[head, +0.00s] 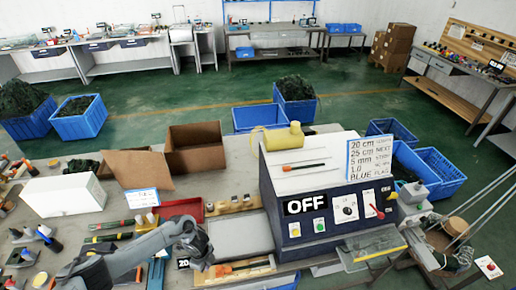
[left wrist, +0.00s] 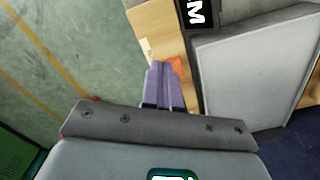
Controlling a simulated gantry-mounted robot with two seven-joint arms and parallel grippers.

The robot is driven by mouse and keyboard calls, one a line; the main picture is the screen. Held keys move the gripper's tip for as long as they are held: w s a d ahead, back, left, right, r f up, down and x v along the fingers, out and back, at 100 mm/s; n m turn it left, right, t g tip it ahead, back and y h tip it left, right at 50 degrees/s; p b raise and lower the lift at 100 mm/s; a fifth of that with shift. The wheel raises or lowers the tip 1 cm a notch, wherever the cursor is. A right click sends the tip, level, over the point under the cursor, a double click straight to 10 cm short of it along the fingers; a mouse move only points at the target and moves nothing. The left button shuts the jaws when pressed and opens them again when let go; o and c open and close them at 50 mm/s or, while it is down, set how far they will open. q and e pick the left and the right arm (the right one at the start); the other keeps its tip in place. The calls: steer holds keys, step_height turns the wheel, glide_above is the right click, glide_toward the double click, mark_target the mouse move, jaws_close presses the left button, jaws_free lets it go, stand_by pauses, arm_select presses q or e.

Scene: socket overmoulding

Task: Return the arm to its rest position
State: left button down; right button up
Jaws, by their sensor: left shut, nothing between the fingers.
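My left arm (head: 130,258) reaches in from the lower left of the head view, over the front of the workbench. My left gripper (head: 203,252) is at its end, by the front edge of the bench and left of the machine with the OFF sign. In the left wrist view the purple fingers (left wrist: 164,86) of my left gripper are together and hold nothing. Beyond them lie a wooden strip and a small orange piece (left wrist: 176,65). My right gripper does not show.
The dark blue machine (head: 315,203) stands to the right of the arm. A grey plate (head: 240,236) lies between them. A wooden holder (head: 238,270) is near the bench front. A red tray (head: 182,209), a white box (head: 63,195) and an open cardboard box (head: 195,150) are farther back.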

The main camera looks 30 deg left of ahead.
arm_select(q)
steer(key=s+d+f+g+h+p, duration=0.1)
steer(key=s+d+f+p, duration=0.1)
steer(key=s+d, duration=0.5)
steer(key=s+d+f+g+h+p, duration=0.1)
steer(key=s+d+f+p, duration=0.15)
steer(key=s+d, duration=0.5)
steer(key=s+d+r+n+t+h+p, duration=0.1)
steer(key=s+d+r, duration=0.25)
steer(key=d, duration=0.35)
steer(key=s+d+r+n+t+h+p, duration=0.15)
steer(key=d+r, duration=0.25)
steer(key=d, duration=0.4)
step_height(320, 180, up, 10)
steer(key=w+n+t+p, duration=0.2)
steer(key=n, duration=0.1)
steer(key=w+a+r+n+t+y, duration=0.1)
steer(key=a+r+n+y, duration=0.1)
steer(key=a+r+n, duration=0.5)
steer(key=w+a+r+n+t+y, duration=0.15)
steer(key=a+r, duration=0.35)
steer(key=r, duration=0.6)
step_height(320, 180, down, 50)
steer(key=g+b, duration=0.1)
steer(key=b, duration=4.8)
steer(key=shift+s+y, duration=0.3)
steer(key=shift+y, duration=0.1)
